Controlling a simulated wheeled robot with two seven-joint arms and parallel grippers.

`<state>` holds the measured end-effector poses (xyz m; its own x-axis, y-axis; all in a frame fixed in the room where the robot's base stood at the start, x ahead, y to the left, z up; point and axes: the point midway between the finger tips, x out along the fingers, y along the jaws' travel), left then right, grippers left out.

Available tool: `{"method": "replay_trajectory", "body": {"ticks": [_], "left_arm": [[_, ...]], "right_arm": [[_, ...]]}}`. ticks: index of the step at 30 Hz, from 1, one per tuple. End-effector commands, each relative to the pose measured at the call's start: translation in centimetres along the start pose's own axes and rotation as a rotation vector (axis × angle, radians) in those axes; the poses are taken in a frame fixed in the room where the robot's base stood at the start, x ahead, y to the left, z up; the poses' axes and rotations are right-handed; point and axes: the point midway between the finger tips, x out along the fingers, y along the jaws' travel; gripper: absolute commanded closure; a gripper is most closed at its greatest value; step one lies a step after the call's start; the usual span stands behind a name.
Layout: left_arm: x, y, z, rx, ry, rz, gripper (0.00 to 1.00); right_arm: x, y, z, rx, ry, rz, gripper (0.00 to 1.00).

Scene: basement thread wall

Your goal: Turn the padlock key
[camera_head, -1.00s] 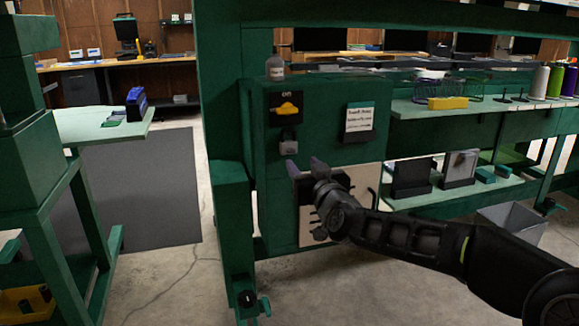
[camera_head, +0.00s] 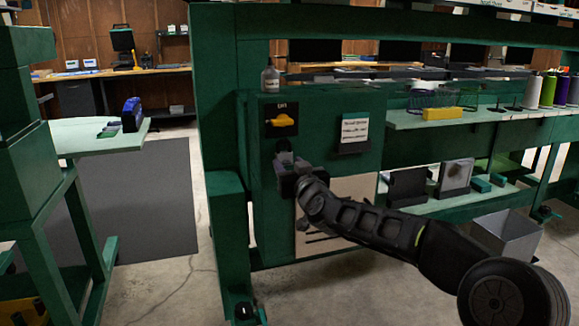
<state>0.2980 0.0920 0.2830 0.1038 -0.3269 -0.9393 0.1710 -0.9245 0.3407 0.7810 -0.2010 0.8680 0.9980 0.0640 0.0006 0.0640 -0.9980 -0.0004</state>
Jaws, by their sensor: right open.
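The padlock (camera_head: 284,156) hangs on the green panel (camera_head: 325,105) just below the yellow switch handle (camera_head: 282,121) on its black plate. Its lower part is hidden behind my right gripper (camera_head: 288,167), and I cannot make out a key. My right gripper is open, with its fingers at the padlock's lower edge. I cannot tell whether they touch it. My right arm comes in from the lower right across the front of the panel. My left gripper is not in view.
A white notice card (camera_head: 354,128) sits right of the switch. A small bottle (camera_head: 270,79) stands on top of the panel. Shelves with a yellow block (camera_head: 443,113) and spools lie to the right. A grey bin (camera_head: 507,236) stands on the floor at right.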

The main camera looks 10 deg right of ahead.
Motion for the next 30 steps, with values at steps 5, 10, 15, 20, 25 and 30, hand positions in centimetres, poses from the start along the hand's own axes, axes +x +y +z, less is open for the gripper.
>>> {"method": "replay_trajectory", "body": {"ticks": [5,10,15,20,25,30], "left_arm": [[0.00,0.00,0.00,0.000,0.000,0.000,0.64],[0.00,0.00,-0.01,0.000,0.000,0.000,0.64],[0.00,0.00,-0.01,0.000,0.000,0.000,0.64],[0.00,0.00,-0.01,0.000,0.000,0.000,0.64],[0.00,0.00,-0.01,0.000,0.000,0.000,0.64],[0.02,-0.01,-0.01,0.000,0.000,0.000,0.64]], "right_arm": [[-0.03,0.01,0.00,0.000,0.000,0.000,0.60],[-0.04,0.01,0.00,0.000,0.000,0.000,0.74],[-0.05,0.02,0.01,0.000,0.000,0.000,0.87],[-0.05,0.02,0.01,0.000,0.000,0.000,1.00],[-0.05,0.03,0.01,0.000,0.000,0.000,1.00],[-0.05,0.03,0.02,0.002,0.000,0.000,1.00]]}}
